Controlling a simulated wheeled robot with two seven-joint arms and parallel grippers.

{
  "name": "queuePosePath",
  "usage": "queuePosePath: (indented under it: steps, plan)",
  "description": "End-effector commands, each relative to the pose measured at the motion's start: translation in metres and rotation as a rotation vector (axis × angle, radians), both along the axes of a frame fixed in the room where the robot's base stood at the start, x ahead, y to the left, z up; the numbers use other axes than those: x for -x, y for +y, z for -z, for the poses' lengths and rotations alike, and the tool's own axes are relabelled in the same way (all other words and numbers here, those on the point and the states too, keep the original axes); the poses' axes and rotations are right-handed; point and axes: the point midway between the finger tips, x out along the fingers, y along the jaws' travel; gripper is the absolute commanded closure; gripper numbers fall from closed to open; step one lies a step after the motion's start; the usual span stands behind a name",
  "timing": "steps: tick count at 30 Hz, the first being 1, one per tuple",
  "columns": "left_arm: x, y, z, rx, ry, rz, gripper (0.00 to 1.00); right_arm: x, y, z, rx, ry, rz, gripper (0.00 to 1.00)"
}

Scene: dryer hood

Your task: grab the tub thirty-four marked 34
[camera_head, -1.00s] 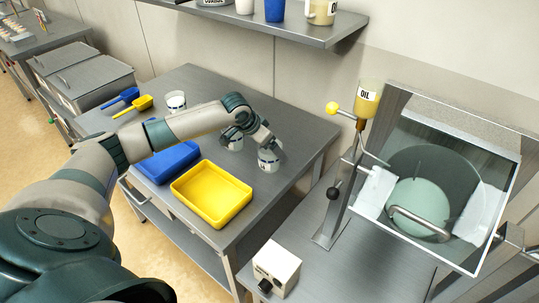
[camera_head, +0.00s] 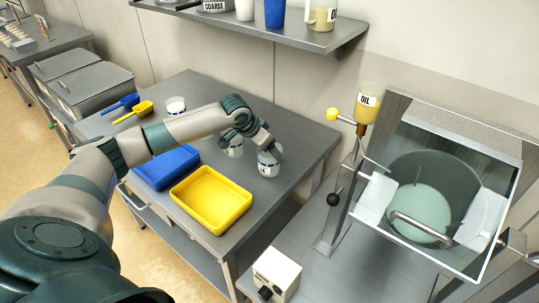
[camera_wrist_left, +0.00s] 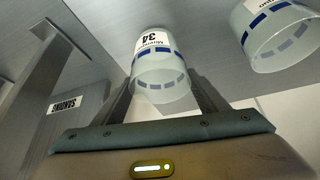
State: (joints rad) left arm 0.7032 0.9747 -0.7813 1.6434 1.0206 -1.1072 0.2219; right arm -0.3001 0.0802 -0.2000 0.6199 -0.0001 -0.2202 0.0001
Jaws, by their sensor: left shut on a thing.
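The tub marked 34 (camera_wrist_left: 158,75) is a clear tub with a white label and blue dashes. In the left wrist view it sits between the two fingers of my left gripper (camera_wrist_left: 165,100), which is shut on it. In the head view my left gripper (camera_head: 272,150) is over this tub (camera_head: 268,163) near the right part of the steel table; the fingers partly hide it. A similar tub (camera_head: 234,148) stands just left of it and shows in the left wrist view (camera_wrist_left: 275,35). My right gripper is not in view.
A yellow tray (camera_head: 210,228) and a blue tray (camera_head: 165,168) lie at the table's front, with scoops (camera_head: 122,103) behind. An oil bottle (camera_head: 368,100) on a stand and a glass-fronted hood (camera_head: 440,190) are to the right.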

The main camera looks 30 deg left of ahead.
Motion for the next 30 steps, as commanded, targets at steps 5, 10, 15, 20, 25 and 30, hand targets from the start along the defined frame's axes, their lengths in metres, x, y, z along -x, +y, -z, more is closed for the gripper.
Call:
queuePosePath:
  steps: [5, 10, 15, 20, 25, 30]
  plan:
    - [-0.001, 0.0, -0.022, 0.0, -0.005, 0.0, 0.55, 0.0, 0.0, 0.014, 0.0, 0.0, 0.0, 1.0]
    - [-0.001, -0.027, -0.042, 0.001, -0.005, 0.007, 0.55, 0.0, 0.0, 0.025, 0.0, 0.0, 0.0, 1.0]
    - [-0.002, -0.061, -0.063, 0.002, -0.006, 0.006, 0.55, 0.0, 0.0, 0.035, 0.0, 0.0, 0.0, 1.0]
    - [-0.002, -0.088, -0.08, 0.002, -0.005, 0.005, 0.55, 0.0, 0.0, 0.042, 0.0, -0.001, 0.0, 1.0]
    - [-0.001, -0.108, -0.093, 0.002, -0.003, 0.003, 0.55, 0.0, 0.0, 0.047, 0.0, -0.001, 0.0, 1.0]
    - [-0.001, -0.117, -0.098, 0.001, -0.002, 0.001, 0.55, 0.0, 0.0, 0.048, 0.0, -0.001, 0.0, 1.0]
